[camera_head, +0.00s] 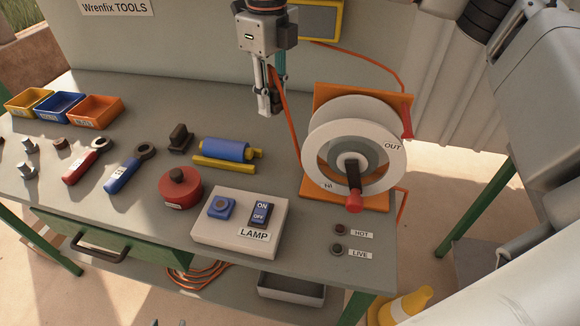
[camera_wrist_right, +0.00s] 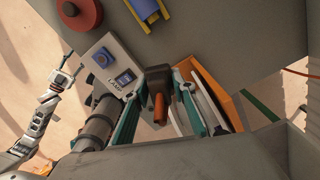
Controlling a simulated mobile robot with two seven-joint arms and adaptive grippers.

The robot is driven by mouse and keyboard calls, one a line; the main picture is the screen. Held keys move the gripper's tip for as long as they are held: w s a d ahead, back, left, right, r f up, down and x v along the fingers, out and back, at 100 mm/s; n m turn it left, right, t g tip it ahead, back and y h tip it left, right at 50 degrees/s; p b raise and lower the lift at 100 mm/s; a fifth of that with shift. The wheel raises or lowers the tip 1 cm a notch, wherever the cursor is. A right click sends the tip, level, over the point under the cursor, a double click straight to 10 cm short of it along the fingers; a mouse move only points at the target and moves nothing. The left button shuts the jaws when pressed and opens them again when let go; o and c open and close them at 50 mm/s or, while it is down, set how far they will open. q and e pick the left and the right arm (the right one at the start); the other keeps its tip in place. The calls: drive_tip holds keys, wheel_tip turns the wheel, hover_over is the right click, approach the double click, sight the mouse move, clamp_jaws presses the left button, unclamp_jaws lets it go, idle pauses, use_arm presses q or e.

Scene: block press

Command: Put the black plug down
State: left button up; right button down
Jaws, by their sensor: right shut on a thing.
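My right gripper (camera_head: 268,108) hangs fingers-down over the back of the bench, left of the cable reel. It also shows in the right wrist view (camera_wrist_right: 160,98), with its teal-padded fingers on either side of the black plug (camera_wrist_right: 157,78). An orange cord end (camera_wrist_right: 160,110) leaves the plug toward the palm. In the head view the fingers mostly hide the plug, and its height above the bench is hard to judge. Only the two fingertips of my left gripper (camera_head: 169,323) show, apart, at the bottom edge of the head view.
The cable reel (camera_head: 325,130) with its red-knobbed crank stands at the right. The lamp switch box (camera_head: 220,238), red round button (camera_head: 180,188) and blue roll (camera_head: 226,150) are in front. Tools and small bins (camera_head: 95,110) fill the left. Bare bench lies behind the roll.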

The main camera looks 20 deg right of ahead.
approach(276, 178)
wheel_tip(276, 178, down, 5)
drive_tip(key=shift+f+p, duration=0.15)
drive_tip(key=shift+p, duration=0.15)
idle(0.3)
drive_tip(key=shift+f, duration=0.55)
drive_tip(key=shift+f, duration=0.1)
drive_tip(key=c, duration=1.7)
unclamp_jaws()
wheel_tip(276, 178, up, 13)
drive_tip(key=shift+r+b, duration=0.15)
drive_tip(key=shift+b, duration=0.25)
